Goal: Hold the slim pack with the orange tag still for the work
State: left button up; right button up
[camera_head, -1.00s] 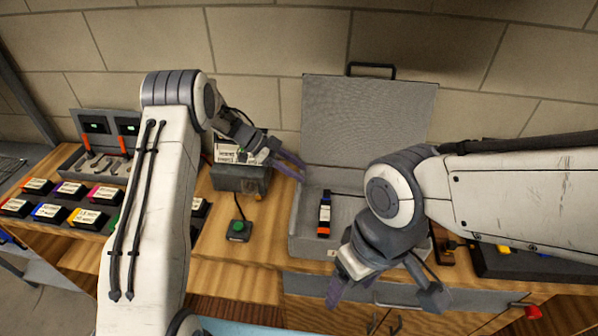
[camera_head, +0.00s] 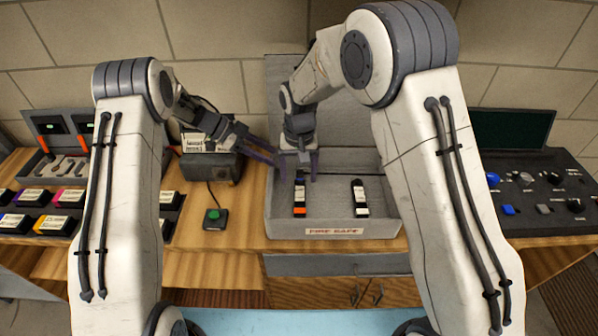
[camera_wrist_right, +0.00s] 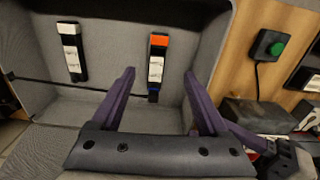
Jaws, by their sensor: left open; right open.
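The slim pack with the orange tag (camera_head: 299,199) lies in the grey open case (camera_head: 335,232), on the left of its floor. In the right wrist view the pack (camera_wrist_right: 156,66) shows its orange end at the top, with a white label below. My right gripper (camera_head: 298,170) is open over the case, at the pack's far end. In the right wrist view its fingers (camera_wrist_right: 159,76) stand apart on either side of the pack's line, seemingly above it and not touching. My left gripper (camera_head: 265,152) is open and empty near the case's left wall.
A second slim pack with a white tag (camera_head: 360,198) lies to the right in the case. A green button box (camera_head: 214,218) stands left of the case. Battery-like blocks (camera_head: 38,196) sit far left, a control panel (camera_head: 540,185) far right.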

aim_at(300, 201)
jog(key=f, duration=0.4)
jog(key=w+f, duration=0.1)
jog(key=f, duration=0.7)
jog(key=shift+w+d, duration=0.15)
jog(key=shift+c, duration=0.3)
